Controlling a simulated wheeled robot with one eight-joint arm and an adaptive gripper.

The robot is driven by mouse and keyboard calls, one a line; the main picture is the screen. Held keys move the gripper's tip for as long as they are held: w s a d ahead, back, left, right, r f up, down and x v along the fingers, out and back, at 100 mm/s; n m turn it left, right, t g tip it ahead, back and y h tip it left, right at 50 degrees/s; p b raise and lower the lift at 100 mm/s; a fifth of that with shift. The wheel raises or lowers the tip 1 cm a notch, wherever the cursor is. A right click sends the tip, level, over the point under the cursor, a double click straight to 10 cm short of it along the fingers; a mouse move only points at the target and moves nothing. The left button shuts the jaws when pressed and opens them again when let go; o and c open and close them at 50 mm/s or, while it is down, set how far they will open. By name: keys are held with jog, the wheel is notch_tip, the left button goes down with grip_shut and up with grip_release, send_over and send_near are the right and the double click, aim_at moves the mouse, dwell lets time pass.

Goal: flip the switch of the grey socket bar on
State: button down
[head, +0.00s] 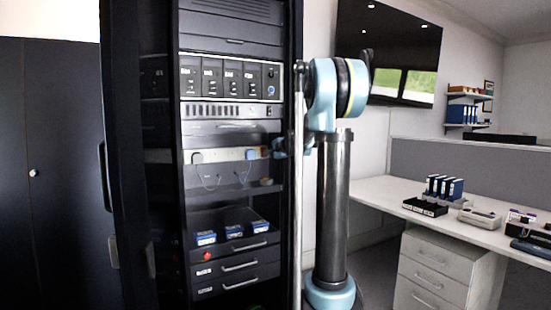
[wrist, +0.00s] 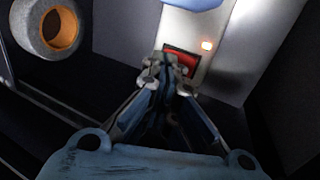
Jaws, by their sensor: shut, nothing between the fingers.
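The grey socket bar (head: 225,155) runs across the rack in the head view. In the wrist view its pale face (wrist: 222,22) carries a red rocker switch (wrist: 190,61) in a dark frame. A small lamp (wrist: 208,45) beside the switch glows. My gripper (wrist: 178,66) is shut and empty. Its fingertips overlap the switch in the wrist view and hide part of it. I cannot tell whether they touch it, or which way the rocker is tilted. In the head view my gripper (head: 279,150) is at the bar's right end, small and partly hidden.
A blue plug (head: 252,154) and a white plug (head: 197,157) sit in the bar. A roll with an orange core (wrist: 62,29) lies near the gripper. The rack's upright post (head: 298,200) stands beside my arm. Drawers (head: 232,268) are below.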

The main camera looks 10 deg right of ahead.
jog(key=shift+a+r, duration=0.1)
jog(key=shift+r, duration=0.75)
jog(key=v, duration=1.3)
jog(key=shift+s+d, duration=0.2)
jog(key=shift+s, duration=0.15)
jog(key=shift+f, duration=0.1)
notch_tip(320, 180, down, 6)
jog(key=s+m+t+y, duration=0.1)
jog(key=s+m+t, duration=0.1)
jog(key=m, duration=1.6)
jog(key=shift+a, duration=0.3)
